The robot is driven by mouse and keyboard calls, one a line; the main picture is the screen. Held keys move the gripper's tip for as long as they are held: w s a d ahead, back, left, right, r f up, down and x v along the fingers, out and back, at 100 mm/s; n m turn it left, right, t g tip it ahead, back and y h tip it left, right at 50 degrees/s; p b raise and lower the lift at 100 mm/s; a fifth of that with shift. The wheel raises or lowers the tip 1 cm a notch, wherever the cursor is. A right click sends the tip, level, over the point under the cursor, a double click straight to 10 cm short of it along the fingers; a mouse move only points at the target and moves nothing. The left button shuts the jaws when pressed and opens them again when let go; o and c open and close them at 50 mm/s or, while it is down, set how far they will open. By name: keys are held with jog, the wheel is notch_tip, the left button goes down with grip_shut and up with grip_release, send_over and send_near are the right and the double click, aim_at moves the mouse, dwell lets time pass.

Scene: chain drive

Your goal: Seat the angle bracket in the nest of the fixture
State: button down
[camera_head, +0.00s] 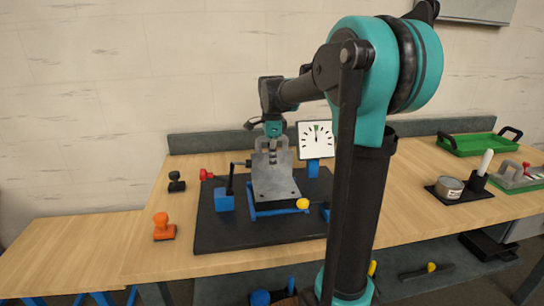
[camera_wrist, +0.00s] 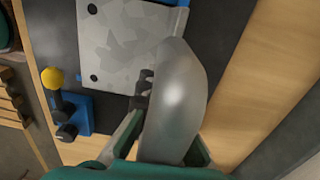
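The grey metal angle bracket (camera_head: 273,182) is at the fixture in the head view, its holed plate facing the front. In the wrist view its flat plate (camera_wrist: 122,42) lies at the top, and its other leg (camera_wrist: 178,105) rises between my fingers. My gripper (camera_head: 273,143) is above the fixture, shut on that leg. The fixture's blue base (camera_head: 270,212) shows below the bracket's front edge. The bracket hides most of the nest; I cannot tell whether the bracket rests in it or sits slightly above.
A blue clamp block with a black handle (camera_head: 225,201) stands left of the bracket, a yellow knob (camera_head: 302,203) at its right front. A dial gauge (camera_head: 316,139) stands behind right. The black mat (camera_head: 215,238) has free room in front. An orange stamp-shaped object (camera_head: 163,227) is left.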

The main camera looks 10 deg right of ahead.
aim_at(272, 178)
jog(key=shift+f, duration=0.85)
jog(key=shift+f, duration=1.2)
dwell(1.2)
jog(key=c, duration=1.6)
grip_release()
jog(key=shift+c, duration=0.2)
notch_tip(272, 178, up, 12)
